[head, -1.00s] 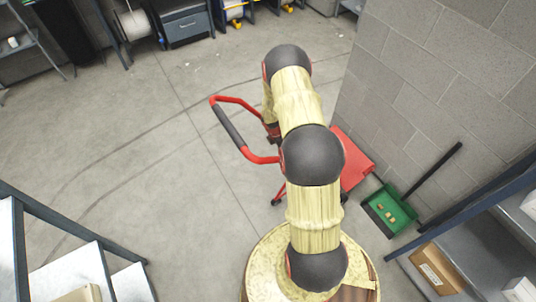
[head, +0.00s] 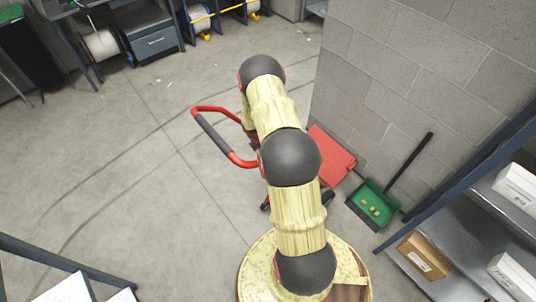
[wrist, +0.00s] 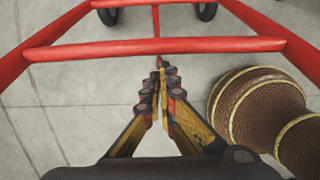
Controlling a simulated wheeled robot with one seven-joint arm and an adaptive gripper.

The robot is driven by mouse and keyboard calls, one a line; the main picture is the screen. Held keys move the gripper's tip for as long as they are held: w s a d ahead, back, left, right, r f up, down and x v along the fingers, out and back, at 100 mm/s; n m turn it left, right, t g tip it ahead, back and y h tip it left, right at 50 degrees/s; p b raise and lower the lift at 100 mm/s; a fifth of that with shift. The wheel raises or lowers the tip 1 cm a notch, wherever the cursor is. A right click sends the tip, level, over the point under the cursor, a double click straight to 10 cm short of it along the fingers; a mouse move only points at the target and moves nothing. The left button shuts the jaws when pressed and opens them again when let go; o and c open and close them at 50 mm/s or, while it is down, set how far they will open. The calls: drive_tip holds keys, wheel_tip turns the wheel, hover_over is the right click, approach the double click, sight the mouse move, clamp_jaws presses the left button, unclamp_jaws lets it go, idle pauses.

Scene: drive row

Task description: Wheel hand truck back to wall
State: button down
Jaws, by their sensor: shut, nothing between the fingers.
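The hand truck has a red frame. Its handle loop with a black grip (head: 213,134) shows left of my arm in the head view, and its red plate (head: 331,157) shows on the right beside the block wall (head: 390,75). My arm covers the middle of the truck. In the wrist view a red crossbar (wrist: 160,48) runs across the picture, with two dark wheels beyond it. My gripper (wrist: 166,72) is shut and empty, its tips just near the crossbar in the picture. I cannot tell whether they touch it. The head view hides the gripper behind my arm.
A green dustpan (head: 371,206) with small brown bits stands close to the plate. A shelf with a cardboard box (head: 424,256) is at the right, another shelf (head: 70,270) at the lower left. A grey cabinet (head: 152,40) stands at the back. Floor at the left is clear.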

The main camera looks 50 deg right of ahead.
drive_tip(key=a+r+p, duration=0.2)
drive_tip(key=a+r, duration=0.3)
drive_tip(key=r, duration=0.3)
drive_tip(key=shift+w+r, duration=0.3)
drive_tip(key=shift+w, duration=0.15)
drive_tip(key=shift+a, duration=0.1)
